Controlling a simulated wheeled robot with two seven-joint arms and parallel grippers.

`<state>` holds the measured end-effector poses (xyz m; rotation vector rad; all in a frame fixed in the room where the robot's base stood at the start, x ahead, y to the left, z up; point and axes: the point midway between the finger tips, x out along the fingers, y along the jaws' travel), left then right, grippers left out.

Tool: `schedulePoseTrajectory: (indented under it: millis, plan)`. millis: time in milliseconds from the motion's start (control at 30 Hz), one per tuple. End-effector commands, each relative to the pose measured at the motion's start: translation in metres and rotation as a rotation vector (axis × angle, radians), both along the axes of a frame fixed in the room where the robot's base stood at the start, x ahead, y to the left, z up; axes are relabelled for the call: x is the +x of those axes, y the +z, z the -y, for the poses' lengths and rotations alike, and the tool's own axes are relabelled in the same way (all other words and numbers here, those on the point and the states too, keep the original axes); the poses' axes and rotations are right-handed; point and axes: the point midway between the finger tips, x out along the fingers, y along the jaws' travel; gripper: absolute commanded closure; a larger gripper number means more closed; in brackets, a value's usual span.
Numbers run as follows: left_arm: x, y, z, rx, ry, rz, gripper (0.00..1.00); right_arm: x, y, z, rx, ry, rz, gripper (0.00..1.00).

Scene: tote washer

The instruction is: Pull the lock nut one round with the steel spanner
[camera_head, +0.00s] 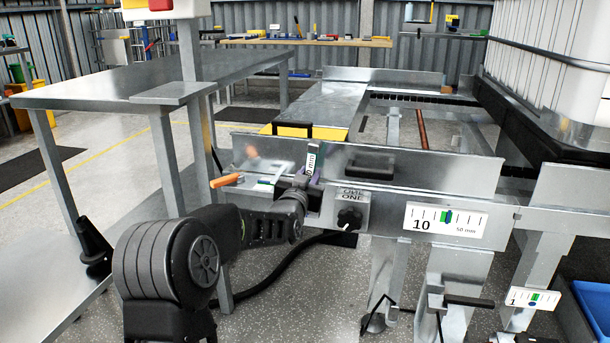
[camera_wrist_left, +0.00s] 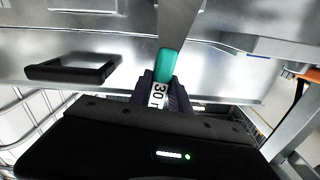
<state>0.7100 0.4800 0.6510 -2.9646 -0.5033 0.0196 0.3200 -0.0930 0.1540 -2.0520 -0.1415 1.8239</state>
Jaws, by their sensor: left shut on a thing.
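My left gripper (camera_head: 306,186) is at the front side of the steel frame, shut on the steel spanner (camera_head: 313,160). The spanner's upright white label shows above the fingers. In the left wrist view the spanner (camera_wrist_left: 158,92) sits between the fingers of my gripper (camera_wrist_left: 163,92), its label reading "30". A teal part (camera_wrist_left: 166,63) is just beyond the label, and a grey metal shape widens past it. I cannot make out the lock nut, or whether the spanner is on it. My right gripper is not in view.
A black knob (camera_head: 350,217) on a plate marked "ONE" is close right of the gripper. A scale marked "10" (camera_head: 446,220) is further right. A black handle (camera_head: 370,164) and an orange-handled tool (camera_head: 227,180) are nearby. A steel table (camera_head: 150,80) stands left.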

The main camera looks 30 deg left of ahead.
Motion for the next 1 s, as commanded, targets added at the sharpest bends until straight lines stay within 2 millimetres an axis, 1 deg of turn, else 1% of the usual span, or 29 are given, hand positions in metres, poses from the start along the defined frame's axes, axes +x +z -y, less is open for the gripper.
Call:
schedulePoseTrajectory:
  millis: [367,700,1000]
  plan:
    - [0.001,0.001,0.004,0.018,-0.003,-0.005,1.0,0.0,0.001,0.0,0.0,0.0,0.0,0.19]
    - [0.007,-0.003,0.02,0.142,-0.004,-0.048,1.0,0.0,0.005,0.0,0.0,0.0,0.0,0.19]
    - [0.007,-0.004,0.021,0.154,-0.003,-0.052,1.0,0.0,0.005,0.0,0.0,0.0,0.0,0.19]
